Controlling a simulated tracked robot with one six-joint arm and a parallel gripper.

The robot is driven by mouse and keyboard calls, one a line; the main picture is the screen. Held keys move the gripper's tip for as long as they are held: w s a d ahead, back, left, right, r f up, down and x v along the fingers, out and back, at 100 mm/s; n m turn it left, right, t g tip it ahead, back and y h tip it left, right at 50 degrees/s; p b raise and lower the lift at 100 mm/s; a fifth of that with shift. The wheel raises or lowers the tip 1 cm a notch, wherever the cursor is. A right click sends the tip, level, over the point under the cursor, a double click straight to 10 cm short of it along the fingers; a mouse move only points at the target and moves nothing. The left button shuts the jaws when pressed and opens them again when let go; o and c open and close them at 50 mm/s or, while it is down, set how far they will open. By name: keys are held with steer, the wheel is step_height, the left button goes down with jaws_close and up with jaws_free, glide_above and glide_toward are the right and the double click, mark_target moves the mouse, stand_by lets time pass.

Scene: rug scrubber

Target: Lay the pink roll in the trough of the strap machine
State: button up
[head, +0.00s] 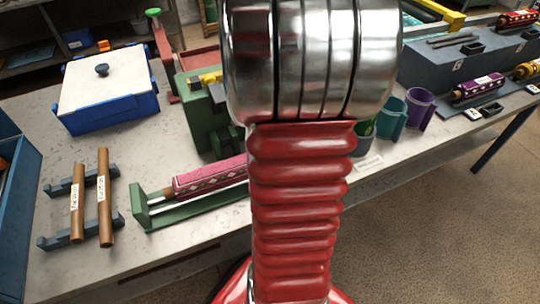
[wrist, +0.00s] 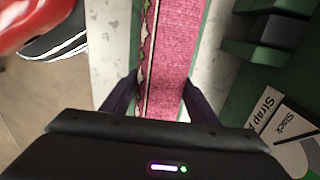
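The pink roll (head: 210,177) has white diamond marks and a wooden core end at its left. In the head view it lies along a long green trough (head: 195,207) with an end post; whether it fully rests there is unclear. The green strap machine (head: 205,125) stands just behind. In the wrist view the pink roll (wrist: 168,60) runs between the two dark fingers of my gripper (wrist: 162,85), with green rims along both sides. The fingertips sit close beside the roll; I cannot tell whether they press on it. My arm hides the gripper and the roll's right end in the head view.
Two brown rolls (head: 104,195) lie on a blue rack at left, near a blue box (head: 108,88) with a white lid. Teal and purple cups (head: 420,107) stand right of my arm. Strap and Slack labels (wrist: 285,125) show right of the gripper.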

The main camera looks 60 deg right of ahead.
steer(key=o, duration=0.4)
steer(key=shift+o, duration=0.2)
steer(key=shift+r, duration=0.15)
step_height(320, 180, up, 12)
steer(key=shift+f, duration=0.15)
steer(key=shift+a, duration=0.1)
stand_by(0.8)
